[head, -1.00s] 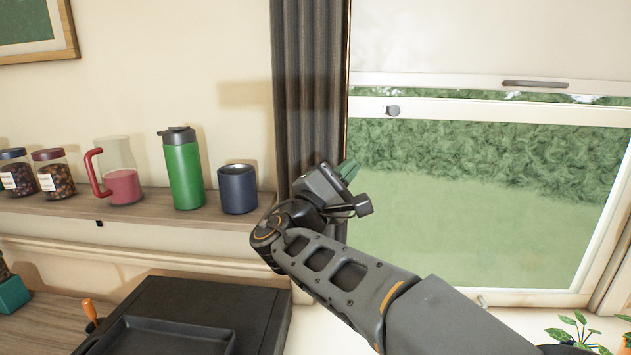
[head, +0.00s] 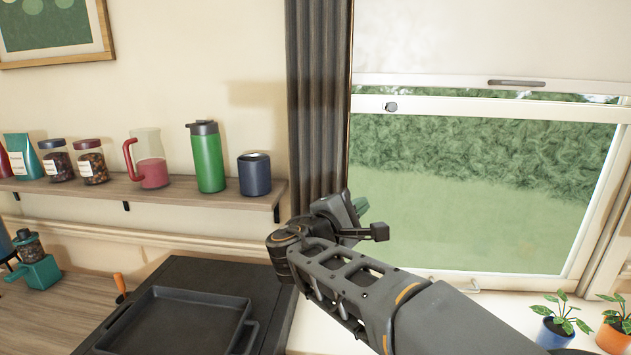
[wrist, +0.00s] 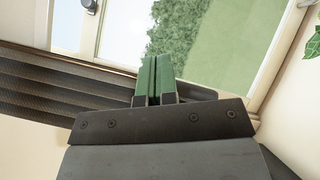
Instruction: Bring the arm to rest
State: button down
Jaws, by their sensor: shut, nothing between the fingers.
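My gripper (head: 362,207) is at the end of my arm, in front of the window and the dark curtain in the head view. Its green fingertips are small there and partly hidden by the wrist. In the wrist view my gripper (wrist: 154,70) shows its two green fingers side by side, shut with nothing between them. The fingers point toward the window. My arm reaches in from the lower right and is bent at the wrist.
A wall shelf (head: 120,193) at left holds jars, a red-handled pitcher (head: 151,172), a green flask (head: 208,160) and a dark blue mug (head: 254,175). Below lies a black tray (head: 180,318). The curtain (head: 318,100) hangs beside the window. Potted plants (head: 556,330) stand at lower right.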

jog(key=s+d+f+m+g+y, duration=0.2)
jog(key=s+f+g+y, duration=0.15)
jog(key=f, duration=0.45)
jog(key=s+d+f+m+g+y, duration=0.2)
jog(key=s+d+f+g, duration=0.15)
jog(key=f, duration=0.55)
jog(key=s+d+f+m+g+y, duration=0.2)
jog(key=s+f+m+g+y, duration=0.1)
jog(key=s+f+m+y, duration=0.4)
jog(key=s+m, duration=0.3)
jog(key=s, duration=0.2)
jog(key=shift+s+d+f+m, duration=0.15)
jog(key=shift+d+m, duration=0.15)
jog(key=shift+m, duration=0.1)
jog(key=c, duration=1.8)
grip_release()
